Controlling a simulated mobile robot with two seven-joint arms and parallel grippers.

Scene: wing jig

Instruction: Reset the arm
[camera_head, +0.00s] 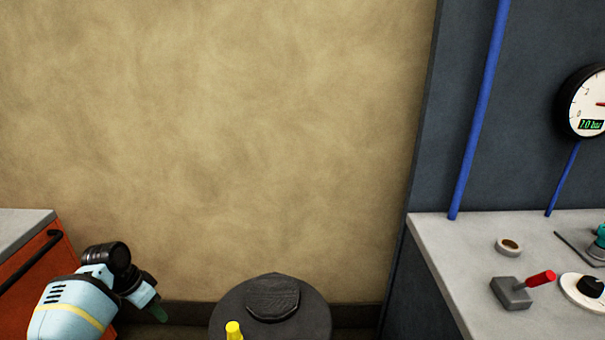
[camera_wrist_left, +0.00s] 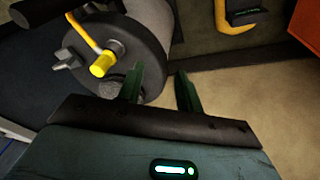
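My left gripper (camera_head: 156,309) is low at the left in the head view, between the orange cabinet and the dark round tank. The left wrist view shows its two dark green fingers (camera_wrist_left: 158,80) apart, with nothing held between them. The tank lies beyond the fingers in that view, and I cannot tell whether they touch it. My right arm and right gripper are not in view.
The dark tank (camera_head: 226,313) has a yellow cap (camera_head: 233,328). An orange cabinet (camera_head: 30,274) stands left. At right, a grey bench (camera_head: 450,262) holds a tape ring (camera_head: 509,246) and a red-handled lever (camera_head: 540,279). A gauge (camera_head: 585,103) hangs above. The tan wall between is bare.

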